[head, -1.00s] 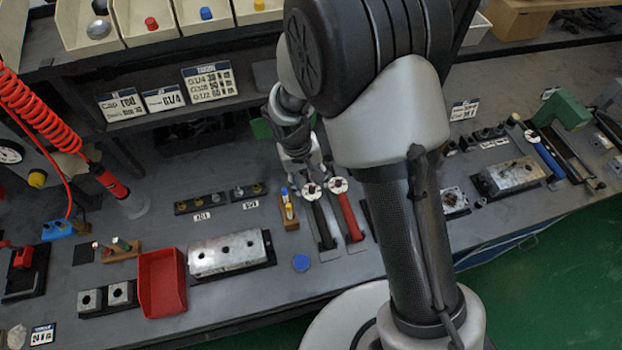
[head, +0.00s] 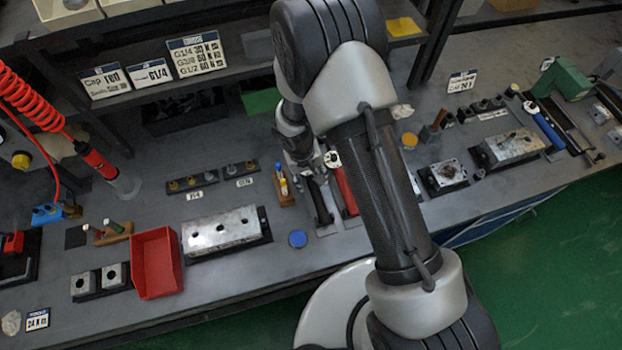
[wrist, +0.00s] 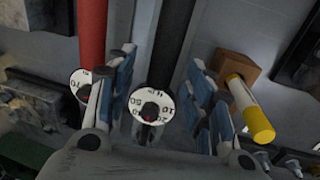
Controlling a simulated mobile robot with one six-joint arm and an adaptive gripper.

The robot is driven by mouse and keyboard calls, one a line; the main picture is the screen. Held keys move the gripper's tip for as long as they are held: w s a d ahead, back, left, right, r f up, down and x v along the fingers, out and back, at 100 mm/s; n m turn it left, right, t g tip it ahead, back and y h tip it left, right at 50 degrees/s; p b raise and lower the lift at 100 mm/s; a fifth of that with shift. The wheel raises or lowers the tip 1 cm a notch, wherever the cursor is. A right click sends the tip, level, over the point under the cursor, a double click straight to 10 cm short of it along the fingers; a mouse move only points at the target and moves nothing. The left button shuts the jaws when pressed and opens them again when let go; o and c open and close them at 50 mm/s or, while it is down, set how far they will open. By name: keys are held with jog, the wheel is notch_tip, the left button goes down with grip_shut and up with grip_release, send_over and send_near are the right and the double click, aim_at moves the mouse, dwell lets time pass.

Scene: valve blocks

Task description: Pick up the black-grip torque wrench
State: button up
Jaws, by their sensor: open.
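The black-grip torque wrench (head: 321,202) lies on the bench beside a red-grip wrench (head: 345,188). In the wrist view its black handle (wrist: 165,45) and round white dial show between the open, blue-padded fingers of my gripper (wrist: 160,95). The red-grip wrench (wrist: 92,35) and its dial lie just outside the left finger. In the head view my gripper (head: 308,172) is over the dial end of the black-grip wrench and hides that dial. The fingers hold nothing. I cannot tell how far they are above the bench.
A wooden block (wrist: 232,66) with a yellow-ended marker stands just right of the right finger. In the head view a metal valve block (head: 222,230) and a red bin (head: 156,263) lie to the left. A shelf (head: 130,115) runs behind. A blue disc (head: 298,239) lies near the front edge.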

aim_at(312, 182)
jog(key=f, duration=0.3)
jog(key=shift+d+f+b, duration=0.2)
jog(key=shift+f+b, duration=0.1)
jog(key=shift+b, duration=0.05)
jog(key=shift+c, duration=0.5)
grip_shut()
jog(key=shift+w+r, duration=0.1)
